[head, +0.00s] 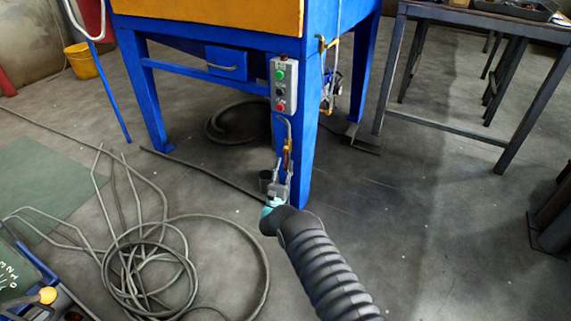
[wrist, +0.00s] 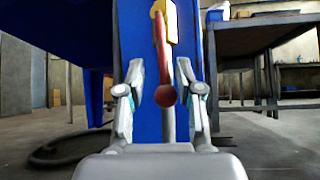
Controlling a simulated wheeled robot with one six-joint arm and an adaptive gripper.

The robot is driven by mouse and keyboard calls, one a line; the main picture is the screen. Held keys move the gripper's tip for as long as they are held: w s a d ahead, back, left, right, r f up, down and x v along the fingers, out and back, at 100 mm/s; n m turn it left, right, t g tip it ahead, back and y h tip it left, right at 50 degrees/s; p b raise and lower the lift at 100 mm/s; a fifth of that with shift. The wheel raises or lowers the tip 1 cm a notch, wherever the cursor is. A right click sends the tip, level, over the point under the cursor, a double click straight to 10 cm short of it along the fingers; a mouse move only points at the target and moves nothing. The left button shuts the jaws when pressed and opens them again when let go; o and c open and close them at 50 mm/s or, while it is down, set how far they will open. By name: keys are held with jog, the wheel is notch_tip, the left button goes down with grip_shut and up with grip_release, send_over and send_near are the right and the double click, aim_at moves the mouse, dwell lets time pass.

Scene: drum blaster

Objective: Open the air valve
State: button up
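The air valve has a brass-yellow body (wrist: 172,12) and a red lever ending in a round knob (wrist: 165,96) in the wrist view. The lever hangs down, slightly tilted, in front of a blue post. In the head view the small valve (head: 288,147) sits on the front leg of the blue cabinet, below the button box. My gripper (wrist: 162,80) is open, with one finger on each side of the lever and visible gaps to both. In the head view my gripper (head: 280,182) is just below the valve; its fingertips are small and hard to make out.
The blue cabinet's leg (head: 303,185) stands right behind the valve. A button box (head: 284,84) is above it. Coiled hose (head: 145,270) lies on the floor at left. A dark metal table (head: 480,22) stands at right. Floor between the leg and table is mostly clear.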

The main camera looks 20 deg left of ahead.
jog(key=v, duration=1.1)
jog(key=shift+d, duration=0.15)
jog(key=shift+w, duration=0.1)
dwell(1.5)
